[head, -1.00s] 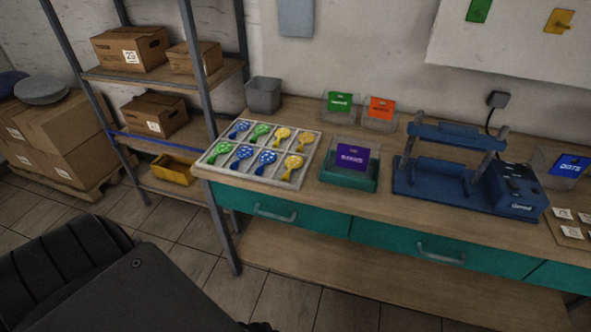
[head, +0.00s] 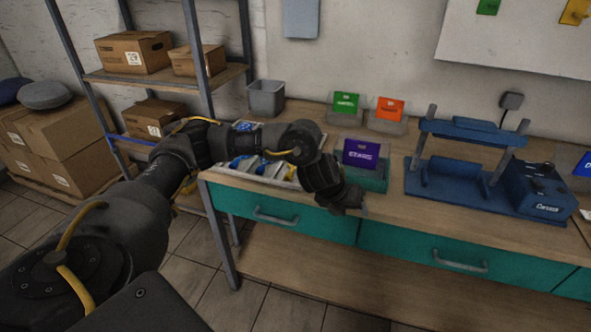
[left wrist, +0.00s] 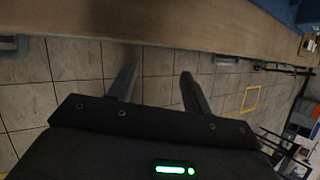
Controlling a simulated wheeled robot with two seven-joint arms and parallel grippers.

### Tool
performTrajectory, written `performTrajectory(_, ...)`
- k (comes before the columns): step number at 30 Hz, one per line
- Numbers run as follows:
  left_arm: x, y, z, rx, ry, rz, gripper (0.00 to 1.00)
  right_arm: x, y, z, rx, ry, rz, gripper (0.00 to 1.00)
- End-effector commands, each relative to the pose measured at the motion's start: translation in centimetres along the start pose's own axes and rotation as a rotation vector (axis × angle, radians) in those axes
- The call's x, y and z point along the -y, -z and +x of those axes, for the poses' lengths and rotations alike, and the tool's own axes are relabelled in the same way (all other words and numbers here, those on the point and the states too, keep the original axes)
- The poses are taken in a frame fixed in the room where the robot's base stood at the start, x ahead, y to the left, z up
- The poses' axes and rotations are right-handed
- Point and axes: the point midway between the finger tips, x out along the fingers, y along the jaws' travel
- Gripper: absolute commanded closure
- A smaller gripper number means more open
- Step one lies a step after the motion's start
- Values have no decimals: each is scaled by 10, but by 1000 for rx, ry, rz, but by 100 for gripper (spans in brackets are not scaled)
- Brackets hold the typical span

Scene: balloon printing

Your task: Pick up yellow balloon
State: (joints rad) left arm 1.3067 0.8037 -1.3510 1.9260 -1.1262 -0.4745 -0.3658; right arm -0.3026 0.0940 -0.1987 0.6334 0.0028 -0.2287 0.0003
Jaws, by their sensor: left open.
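The balloon tray (head: 252,181) sits at the left end of the workbench, largely hidden behind my left arm. A blue balloon (head: 240,162) shows in it. My left gripper (head: 350,207) is to the right of the tray, near the bench's front edge. In the left wrist view its two fingers (left wrist: 157,85) are apart with nothing between them, and floor tiles show beyond. My right gripper is not in view.
A green box with a purple card (head: 361,155) stands just behind my left gripper. A blue press (head: 465,175) stands to the right. A grey bin (head: 266,97) and boxes with green and orange cards are at the back. A shelf post (head: 197,60) stands left of the bench.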

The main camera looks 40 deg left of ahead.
Motion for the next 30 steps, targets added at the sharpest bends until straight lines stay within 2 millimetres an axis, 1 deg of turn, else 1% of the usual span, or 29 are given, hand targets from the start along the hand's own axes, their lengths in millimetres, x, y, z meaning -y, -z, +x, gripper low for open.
performTrajectory(1,-23,-23,-20,21,-66,44,51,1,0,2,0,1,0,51)
performTrajectory(2,-37,-33,-32,22,-108,65,51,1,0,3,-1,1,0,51)
performTrajectory(3,-56,-46,-48,20,-162,81,51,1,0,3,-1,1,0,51)
performTrajectory(5,-83,-64,-72,12,-235,88,51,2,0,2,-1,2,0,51)
performTrajectory(6,-99,-72,-87,5,-276,83,51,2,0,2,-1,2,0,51)
performTrajectory(9,-128,-87,-119,-12,-349,66,51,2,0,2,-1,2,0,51)
performTrajectory(12,-147,-92,-140,-27,-392,46,51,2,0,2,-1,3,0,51)
performTrajectory(13,-150,-94,-144,-30,-400,43,51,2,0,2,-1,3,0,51)
performTrajectory(16,-157,-95,-152,-37,-414,34,51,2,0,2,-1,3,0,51)
performTrajectory(20,-159,-94,-150,-40,-417,32,51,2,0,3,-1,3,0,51)
performTrajectory(26,-171,-91,-122,-42,-416,30,51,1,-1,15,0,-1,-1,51)
performTrajectory(30,-178,-92,-105,-39,-415,32,51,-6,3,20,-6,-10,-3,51)
